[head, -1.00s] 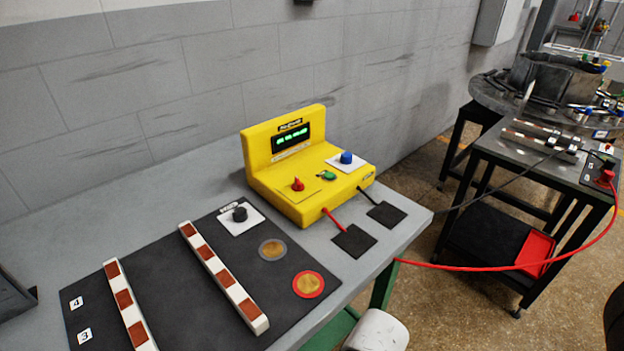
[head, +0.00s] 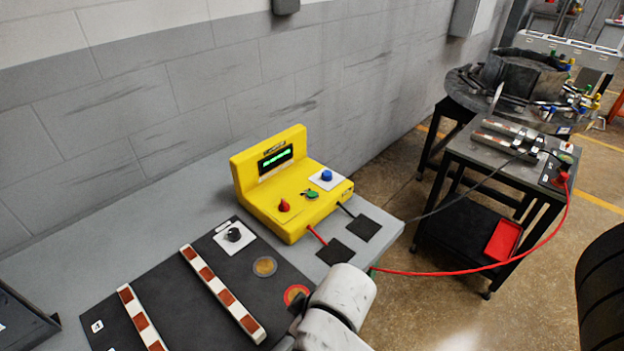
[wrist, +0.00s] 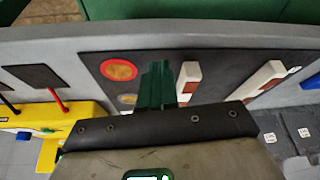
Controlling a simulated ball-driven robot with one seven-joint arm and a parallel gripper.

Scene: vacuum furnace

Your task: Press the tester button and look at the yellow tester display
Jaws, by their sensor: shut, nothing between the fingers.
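The yellow tester (head: 262,203) stands on the grey bench near the wall. Its dark display (head: 276,159) shows lit green characters, too small to read. On its top are a blue button (head: 326,175) on a white plate, a red knob (head: 284,206) and a green switch (head: 310,195). The tester (wrist: 85,112) is at the left in the wrist view. My gripper (wrist: 157,85) shows there with its green fingers together and empty, above the black mat and apart from the tester. In the head view my arm hides the gripper.
The black mat (head: 190,290) carries two white-and-brown striped bars (head: 222,295), a black knob (head: 233,235) and round discs (head: 264,266). Black and red leads run from the tester; the red cable (head: 470,272) hangs towards a cart (head: 500,155) at the right.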

